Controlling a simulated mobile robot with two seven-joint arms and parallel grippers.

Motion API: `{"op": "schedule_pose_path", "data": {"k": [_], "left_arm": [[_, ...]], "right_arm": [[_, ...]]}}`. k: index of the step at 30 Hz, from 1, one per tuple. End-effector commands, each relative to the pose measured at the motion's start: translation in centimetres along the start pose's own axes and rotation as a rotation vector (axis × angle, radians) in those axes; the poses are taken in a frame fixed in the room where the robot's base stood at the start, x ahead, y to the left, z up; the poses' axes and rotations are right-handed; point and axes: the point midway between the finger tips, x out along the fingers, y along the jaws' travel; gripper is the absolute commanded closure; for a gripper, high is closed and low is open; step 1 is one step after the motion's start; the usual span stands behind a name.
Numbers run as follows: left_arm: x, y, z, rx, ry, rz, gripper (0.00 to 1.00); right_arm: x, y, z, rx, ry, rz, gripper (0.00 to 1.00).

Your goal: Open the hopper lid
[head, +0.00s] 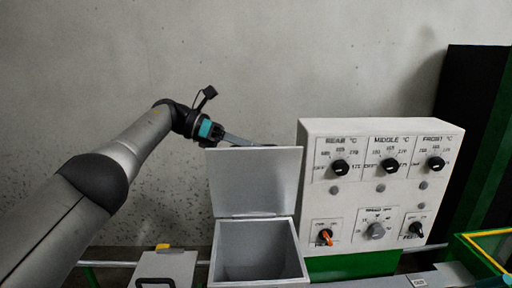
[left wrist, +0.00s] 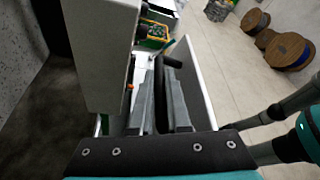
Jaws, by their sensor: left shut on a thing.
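The hopper (head: 255,250) is an open grey box in the middle front of the head view. Its lid (head: 254,182) stands about upright at the back edge, and the inside of the hopper shows. My left gripper (head: 262,146) is at the lid's top edge, with its fingertips partly hidden behind the lid. In the left wrist view the lid is the light plate (left wrist: 200,82) just right of the fingers. There my left gripper (left wrist: 162,88) is shut on a dark handle (left wrist: 172,62) beside the lid. My right gripper is not in view.
A white control panel (head: 380,128) with several knobs stands close to the right of the hopper. A second grey box (head: 165,268) with a black handle sits at left. A green bin with a yellow rim (head: 480,250) is at far right. A wall rises behind.

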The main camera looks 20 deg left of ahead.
Motion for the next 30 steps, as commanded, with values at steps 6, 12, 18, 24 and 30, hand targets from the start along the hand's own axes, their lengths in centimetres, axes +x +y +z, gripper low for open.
{"op": "schedule_pose_path", "data": {"k": [6, 12, 18, 24, 30], "left_arm": [[0.04, 0.06, -0.16, -0.002, 0.003, 0.001, 1.00], [0.04, 0.05, -0.14, -0.002, 0.003, 0.001, 0.73], [0.02, 0.03, -0.08, -0.001, 0.002, 0.001, 0.73], [0.02, 0.02, -0.05, 0.000, 0.001, 0.001, 0.73], [0.43, -0.10, -0.01, 0.012, 0.002, 0.004, 0.73]], "right_arm": [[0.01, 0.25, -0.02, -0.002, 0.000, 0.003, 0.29], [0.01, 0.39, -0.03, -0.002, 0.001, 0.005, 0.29], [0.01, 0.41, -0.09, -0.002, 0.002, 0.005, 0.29], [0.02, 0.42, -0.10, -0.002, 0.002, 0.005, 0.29], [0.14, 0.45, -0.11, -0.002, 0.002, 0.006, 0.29]]}}
